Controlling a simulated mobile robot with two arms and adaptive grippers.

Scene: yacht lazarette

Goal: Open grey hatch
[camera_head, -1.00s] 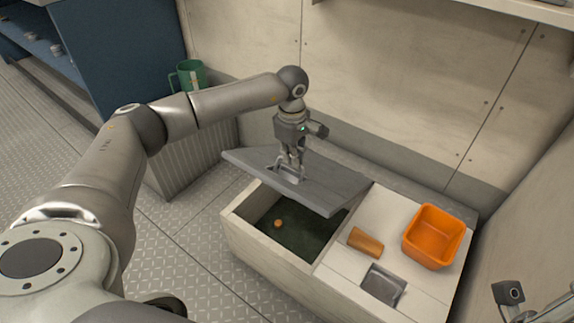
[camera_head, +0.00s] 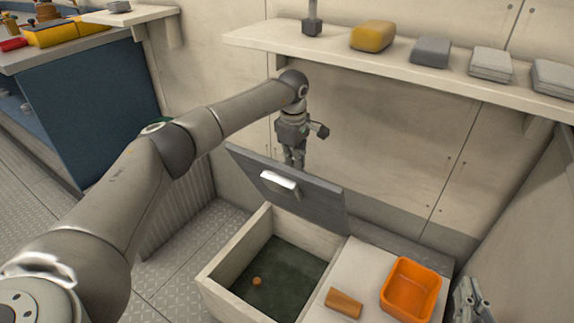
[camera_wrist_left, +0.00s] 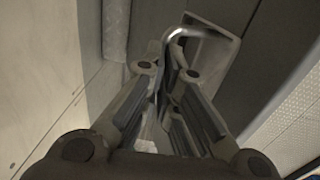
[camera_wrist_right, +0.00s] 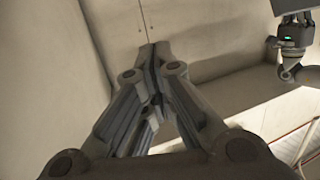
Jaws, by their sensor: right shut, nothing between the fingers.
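The grey hatch (camera_head: 310,199) stands raised on edge at the back of the open bin (camera_head: 235,250). A shiny metal fitting (camera_head: 280,184) shows on the face toward me. My right gripper (camera_head: 468,298) is low at the right of the head view. It is shut and empty in the right wrist view (camera_wrist_right: 154,55).
An orange tub (camera_head: 411,290) and an orange-brown block (camera_head: 343,303) rest on the bin's right-hand top. A small orange item (camera_head: 257,281) lies inside the bin. A wall shelf (camera_head: 400,60) with several objects overhangs behind the hatch.

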